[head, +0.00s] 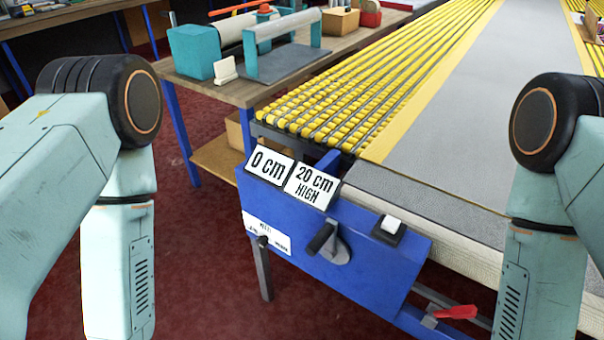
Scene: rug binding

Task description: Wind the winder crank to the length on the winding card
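A blue machine box (330,262) stands at the front of a long conveyor table. A grey disc with a black-gripped handle (322,238) is on its front face; it may be the winder crank. On the box's top edge stand two white cards, one reading "0 cm" (268,165) and one reading "20 cm HIGH" (311,187). I cannot tell which card the task means. My two arms hang down at the left and right edges of the head view, apart from the box. Both grippers are below the picture and out of sight.
A white switch (390,225) sits on the box's right end, and a red lever (455,312) is below it. A wooden bench (226,92) at the back left holds a teal block (193,52) and rollers. Yellow conveyor rollers (370,85) run beside grey material (450,130).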

